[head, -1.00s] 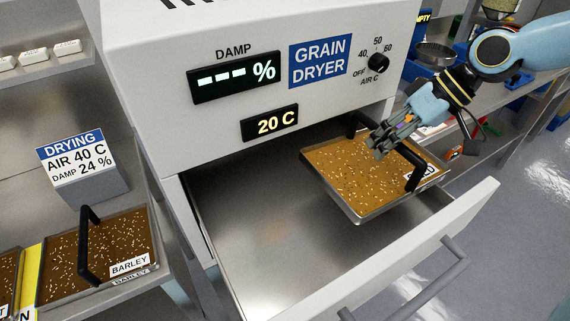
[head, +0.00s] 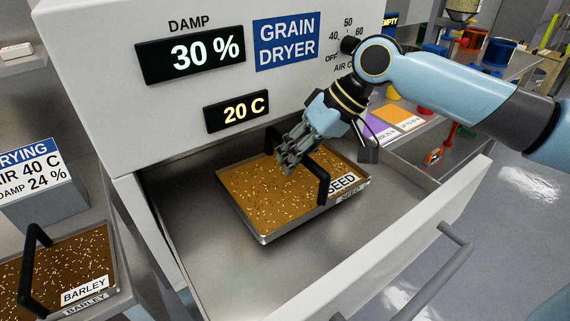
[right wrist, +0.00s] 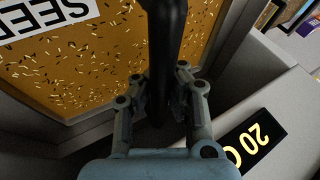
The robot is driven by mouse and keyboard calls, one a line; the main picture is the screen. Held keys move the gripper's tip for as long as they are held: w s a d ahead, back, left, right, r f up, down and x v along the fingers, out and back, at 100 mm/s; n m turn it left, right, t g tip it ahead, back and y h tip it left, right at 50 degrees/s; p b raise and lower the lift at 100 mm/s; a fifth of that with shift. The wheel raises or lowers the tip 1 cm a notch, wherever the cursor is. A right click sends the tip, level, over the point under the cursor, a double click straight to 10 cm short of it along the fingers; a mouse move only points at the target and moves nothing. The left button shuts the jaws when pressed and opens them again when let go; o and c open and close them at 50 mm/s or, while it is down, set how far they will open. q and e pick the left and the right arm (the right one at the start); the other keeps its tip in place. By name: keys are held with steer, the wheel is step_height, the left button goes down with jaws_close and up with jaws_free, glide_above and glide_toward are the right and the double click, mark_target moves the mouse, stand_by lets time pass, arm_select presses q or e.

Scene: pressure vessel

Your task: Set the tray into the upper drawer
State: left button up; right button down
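The seed tray (head: 262,237) is a shallow metal tray of brown grain with a SEED label and a black arched handle (head: 323,178). It lies inside the open upper drawer (head: 190,215), level and seemingly on the drawer floor, towards the back right. My right gripper (head: 288,161) is at the middle of the handle and hides part of it. In the right wrist view the handle (right wrist: 166,50) runs between the two fingers (right wrist: 160,85), which look closed on it. My left gripper is not in view.
The grain dryer (head: 90,60) stands above the drawer, its display (head: 190,53) reading 30 %. A barley tray (head: 75,250) sits on the left shelf beside a drying sign (head: 40,185). The drawer front (head: 400,245) is pulled out. Bare drawer floor lies left of the seed tray.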

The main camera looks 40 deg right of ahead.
steer(key=shift+x, duration=1)
steer(key=shift+w+r, duration=0.1)
steer(key=c, duration=2)
jaws_free()
steer(key=o, duration=0.5)
